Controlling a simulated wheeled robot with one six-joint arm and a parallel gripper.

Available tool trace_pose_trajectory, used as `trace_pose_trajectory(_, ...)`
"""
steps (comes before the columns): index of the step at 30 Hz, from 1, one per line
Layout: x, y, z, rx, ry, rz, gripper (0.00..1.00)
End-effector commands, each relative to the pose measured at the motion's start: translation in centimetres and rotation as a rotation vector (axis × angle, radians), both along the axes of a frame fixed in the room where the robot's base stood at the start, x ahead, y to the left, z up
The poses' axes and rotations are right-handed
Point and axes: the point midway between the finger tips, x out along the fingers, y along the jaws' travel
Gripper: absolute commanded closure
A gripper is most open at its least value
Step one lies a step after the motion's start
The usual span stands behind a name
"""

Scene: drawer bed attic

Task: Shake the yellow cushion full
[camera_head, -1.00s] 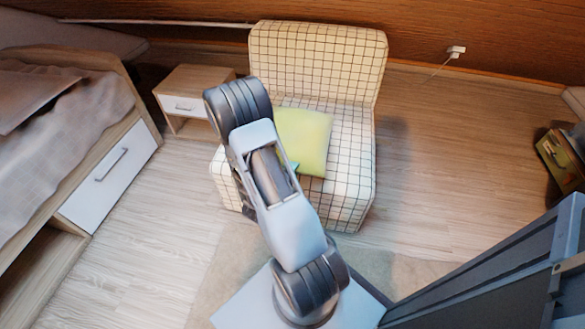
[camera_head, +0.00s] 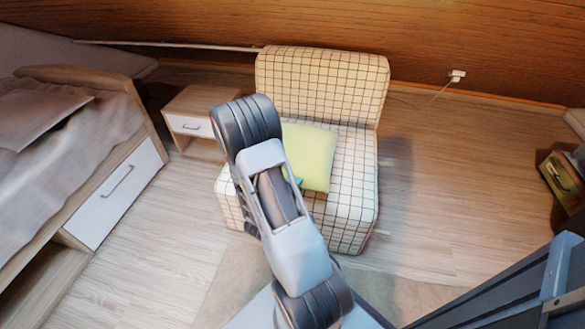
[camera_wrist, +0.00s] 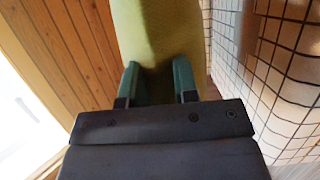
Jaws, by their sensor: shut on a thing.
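The yellow cushion (camera_head: 312,155) shows at the checked chair, in front of its backrest, partly hidden by my arm. In the wrist view the yellow cushion (camera_wrist: 155,35) runs up from between the two green fingers of my gripper (camera_wrist: 158,85), which are shut on its near edge. In the head view only a small bit of a green finger shows at the cushion's lower left edge. Whether the cushion touches the seat cannot be told.
The white checked chair (camera_head: 350,205) stands before a wooden wall. A small bedside cabinet (camera_head: 190,115) stands left of it, and a bed with a white drawer (camera_head: 118,195) is at the far left. A shelf piece (camera_head: 562,178) is at the right. The floor right of the chair is clear.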

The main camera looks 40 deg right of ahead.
Motion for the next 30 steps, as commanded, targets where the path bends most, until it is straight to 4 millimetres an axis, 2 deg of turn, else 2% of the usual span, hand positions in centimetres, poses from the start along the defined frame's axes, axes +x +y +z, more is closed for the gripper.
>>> trace_pose_trajectory(1,0.0,0.0,1.8,-0.002,-0.005,0.0,1.0)
trace_pose_trajectory(5,0.0,0.0,2.4,-0.002,-0.002,0.0,1.0)
trace_pose_trajectory(11,0.0,0.0,-0.3,-0.002,-0.001,0.0,1.0)
trace_pose_trajectory(18,0.0,0.0,-4.6,-0.002,-0.002,0.0,1.0)
trace_pose_trajectory(20,0.0,0.0,-5.0,-0.002,-0.002,0.0,1.0)
trace_pose_trajectory(23,0.0,0.0,-4.4,-0.002,-0.002,0.0,1.0)
trace_pose_trajectory(30,0.0,0.0,-0.1,-0.002,-0.002,0.0,1.0)
